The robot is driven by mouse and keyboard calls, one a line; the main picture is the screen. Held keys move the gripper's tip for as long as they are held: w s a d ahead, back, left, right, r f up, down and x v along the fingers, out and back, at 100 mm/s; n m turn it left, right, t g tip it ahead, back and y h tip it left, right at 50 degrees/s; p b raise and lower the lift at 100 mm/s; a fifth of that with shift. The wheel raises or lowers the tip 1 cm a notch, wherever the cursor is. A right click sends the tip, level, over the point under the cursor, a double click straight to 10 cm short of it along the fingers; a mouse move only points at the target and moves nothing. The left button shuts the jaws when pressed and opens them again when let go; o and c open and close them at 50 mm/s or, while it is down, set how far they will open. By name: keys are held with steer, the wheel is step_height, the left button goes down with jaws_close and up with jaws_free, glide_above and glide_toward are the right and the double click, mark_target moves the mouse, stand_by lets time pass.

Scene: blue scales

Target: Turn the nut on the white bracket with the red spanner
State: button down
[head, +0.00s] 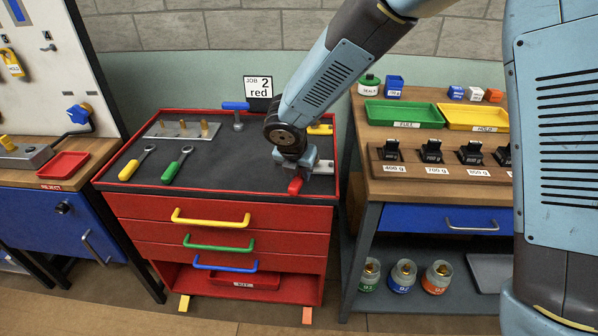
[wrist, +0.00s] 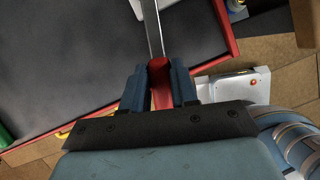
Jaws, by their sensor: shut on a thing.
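My gripper (head: 300,173) is low over the right side of the tool cabinet's dark top. It is shut on the red handle of the red spanner (head: 295,187). In the wrist view, the red spanner (wrist: 160,72) sits between both fingers (wrist: 159,88), and its steel shank runs up out of the picture. Its jaw end is not visible in either view. A small pale part shows just right of my gripper in the head view; I cannot tell whether it is the white bracket. I cannot make out the nut.
The red cabinet (head: 220,212) holds a yellow spanner (head: 131,166), a green spanner (head: 175,168) and a metal plate with brass studs (head: 163,131). A blue-handled tool (head: 237,107) stands at the back, beside a "JOB 2 red" card (head: 258,87). A wooden bench (head: 385,117) stands to the right.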

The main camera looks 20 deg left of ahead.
steer(key=shift+w+a, duration=0.1)
steer(key=shift+a, duration=0.05)
steer(key=shift+a+m+h, duration=0.3)
steer(key=shift+a+m, duration=0.45)
steer(key=shift+m, duration=0.15)
steer(key=shift+w, duration=0.1)
steer(key=shift+w+a+m+h, duration=0.2)
steer(key=shift+a+m+h, duration=0.2)
steer(key=shift+a+m, duration=0.45)
steer(key=shift+a, duration=0.1)
steer(key=shift+w+a+m+h, duration=0.35)
steer(key=shift+a+m, duration=0.3)
steer(key=shift+m, duration=0.3)
steer(key=shift+d, duration=0.15)
steer(key=shift+s+d+n, duration=0.4)
steer(key=shift+d+n, duration=0.3)
steer(key=shift+n, duration=0.3)
